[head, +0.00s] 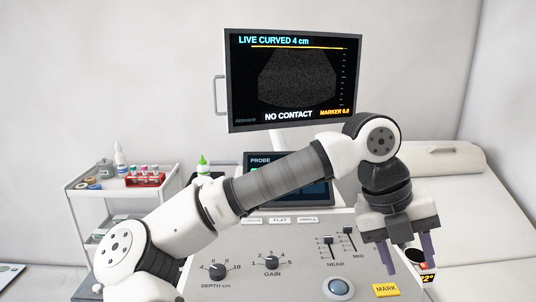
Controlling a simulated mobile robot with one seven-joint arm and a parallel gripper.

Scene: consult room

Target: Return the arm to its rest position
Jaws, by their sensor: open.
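My gripper (411,252) hangs at the right in the head view, pointing down. Its two fingers stand apart with nothing seen between them. It is over the right edge of the ultrasound console (306,262), just above and right of the yellow MARK button (385,290). My arm is bent, reaching across the console from lower left to right, and hides part of the console and the small PROBE screen (262,160).
A monitor (295,80) above the console reads "LIVE CURVED 4 cm" and "NO CONTACT". A white trolley (124,191) with a red tube rack (145,180) stands at the left. A white exam bed (475,215) lies at the right. A dark object (419,260) is partly hidden behind the gripper.

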